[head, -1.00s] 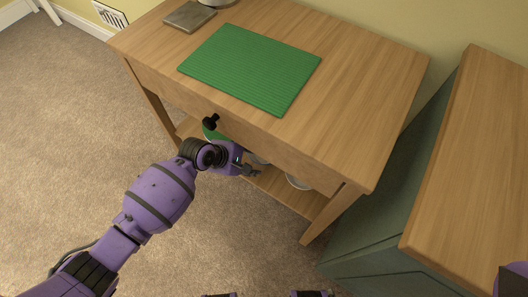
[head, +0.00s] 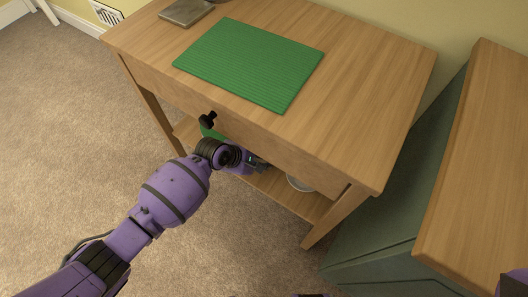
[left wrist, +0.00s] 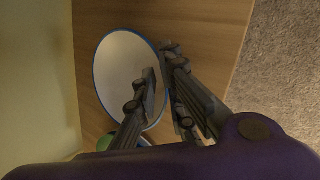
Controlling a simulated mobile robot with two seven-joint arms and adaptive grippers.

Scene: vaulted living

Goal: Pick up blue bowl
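In the left wrist view, a round bowl with a blue rim and a pale inside (left wrist: 112,62) sits on a wooden surface. My left gripper (left wrist: 159,60) is open at its right side. One finger overlaps the bowl's inside and the other lies beyond its right rim. I cannot tell whether they touch it. In the head view, my left gripper (head: 257,163) reaches under the table top, above the lower shelf, mostly hidden by its wrist. A pale dish (head: 300,184) shows partly on that shelf; I cannot tell if it is the same bowl. My right gripper is not in view.
The wooden table (head: 360,90) has a drawer with a black knob (head: 208,120) above the shelf (head: 290,199). A green mat (head: 250,62) lies on top. A green thing (left wrist: 124,142) sits near the bowl. A green cabinet (head: 400,205) stands right.

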